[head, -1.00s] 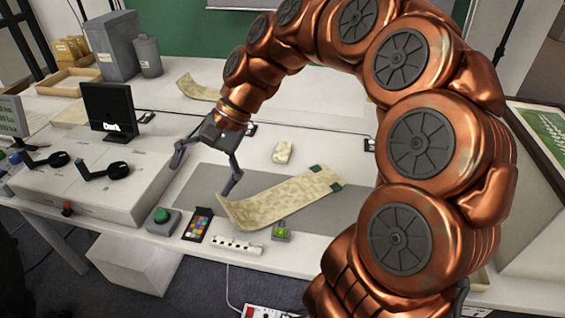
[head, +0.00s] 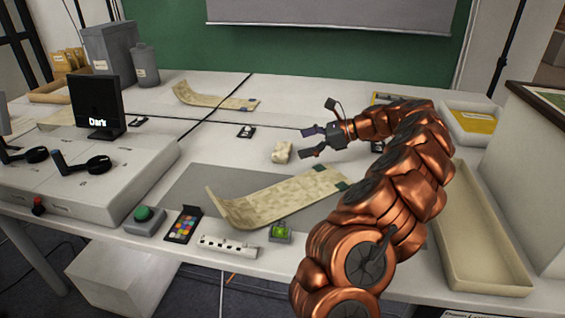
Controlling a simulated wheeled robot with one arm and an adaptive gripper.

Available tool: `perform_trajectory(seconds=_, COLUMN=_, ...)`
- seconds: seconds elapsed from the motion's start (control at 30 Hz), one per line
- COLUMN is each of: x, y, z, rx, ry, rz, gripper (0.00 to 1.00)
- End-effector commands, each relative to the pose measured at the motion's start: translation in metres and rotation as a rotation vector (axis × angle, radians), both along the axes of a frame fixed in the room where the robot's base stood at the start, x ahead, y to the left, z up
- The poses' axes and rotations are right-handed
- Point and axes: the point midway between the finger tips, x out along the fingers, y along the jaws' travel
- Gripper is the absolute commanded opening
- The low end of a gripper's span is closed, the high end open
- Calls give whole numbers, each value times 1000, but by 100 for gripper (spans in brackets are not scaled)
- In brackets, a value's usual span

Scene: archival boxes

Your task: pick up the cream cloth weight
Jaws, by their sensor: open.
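The cream cloth weight (head: 282,152) is a small pale lump lying on the white table, just behind the grey mat. My gripper (head: 306,140) is open and empty, with its fingers pointing left. It is just right of the weight in the head view, and the fingertips look close to it. I cannot tell their exact height above the table or whether they touch the weight.
A curled cream strip (head: 280,195) lies on the grey mat (head: 190,187) in front of the weight. A long empty tray (head: 480,235) is at the right. A black screen (head: 97,103) stands at the left. Another curled strip (head: 212,97) lies at the back.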

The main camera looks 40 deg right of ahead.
Motion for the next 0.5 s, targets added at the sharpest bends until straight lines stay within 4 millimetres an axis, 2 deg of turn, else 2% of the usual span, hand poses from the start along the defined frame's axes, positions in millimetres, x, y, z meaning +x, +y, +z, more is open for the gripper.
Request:
perform_trajectory(seconds=0.03, x=-3, y=-13, z=-11, rx=13, ry=11, rz=-32, gripper=100)
perform_trajectory(seconds=0.1, x=-7, y=-23, z=-17, rx=29, ry=22, rz=-62, gripper=100)
perform_trajectory(seconds=0.2, x=-8, y=-30, z=-22, rx=42, ry=30, rz=-83, gripper=100)
perform_trajectory(seconds=0.5, x=9, y=-15, z=-30, rx=43, ry=30, rz=-85, gripper=100)
